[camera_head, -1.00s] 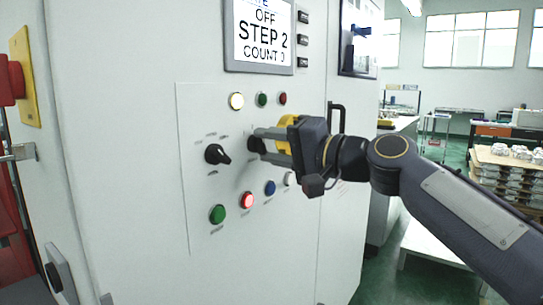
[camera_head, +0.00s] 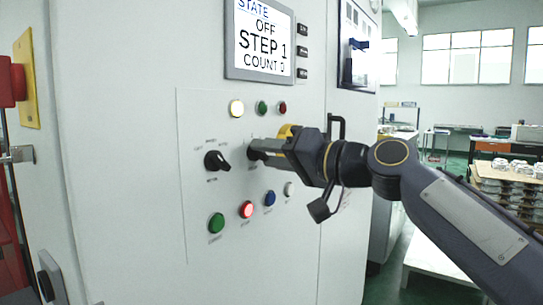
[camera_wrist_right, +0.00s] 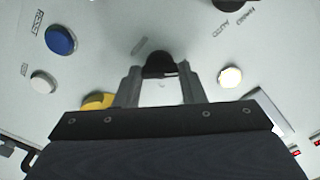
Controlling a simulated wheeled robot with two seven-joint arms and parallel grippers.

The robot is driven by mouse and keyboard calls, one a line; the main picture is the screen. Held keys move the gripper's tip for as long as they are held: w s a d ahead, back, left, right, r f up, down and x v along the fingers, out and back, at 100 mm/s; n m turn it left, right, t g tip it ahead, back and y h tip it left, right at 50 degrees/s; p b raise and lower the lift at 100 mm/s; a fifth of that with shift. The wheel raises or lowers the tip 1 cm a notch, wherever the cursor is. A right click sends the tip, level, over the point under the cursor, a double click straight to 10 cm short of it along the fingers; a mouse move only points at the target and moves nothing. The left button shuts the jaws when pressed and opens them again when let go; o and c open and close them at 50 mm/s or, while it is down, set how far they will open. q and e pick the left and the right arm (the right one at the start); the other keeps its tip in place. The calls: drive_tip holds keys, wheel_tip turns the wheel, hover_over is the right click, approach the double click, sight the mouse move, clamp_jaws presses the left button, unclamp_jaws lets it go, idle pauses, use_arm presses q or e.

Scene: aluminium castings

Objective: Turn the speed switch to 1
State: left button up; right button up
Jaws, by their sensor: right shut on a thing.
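The speed switch (camera_head: 253,153) is a small black knob on the grey control panel, mostly hidden by my gripper in the head view. It also shows in the right wrist view (camera_wrist_right: 160,64), between the fingertips. My right gripper (camera_head: 261,150) is shut on this knob, its fingers on either side of it, and is rolled about its axis. The display (camera_head: 261,38) above reads STATE OFF, STEP 1, COUNT 0. My left gripper is not in view.
Another black selector knob (camera_head: 216,161) sits close left of the gripper. Below are green (camera_head: 216,223), lit red (camera_head: 247,209), blue (camera_head: 269,198) and white (camera_head: 289,188) buttons. Several lamps, one lit (camera_head: 236,108), sit above. A black door handle (camera_head: 337,128) stands behind the gripper.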

drive_tip(key=shift+f, duration=0.1)
drive_tip(key=o, duration=1)
drive_tip(key=b+v, duration=0.1)
drive_tip(key=v, duration=0.6)
drive_tip(key=shift+s+d+b, duration=0.2)
drive_tip(key=shift+d+b, duration=0.1)
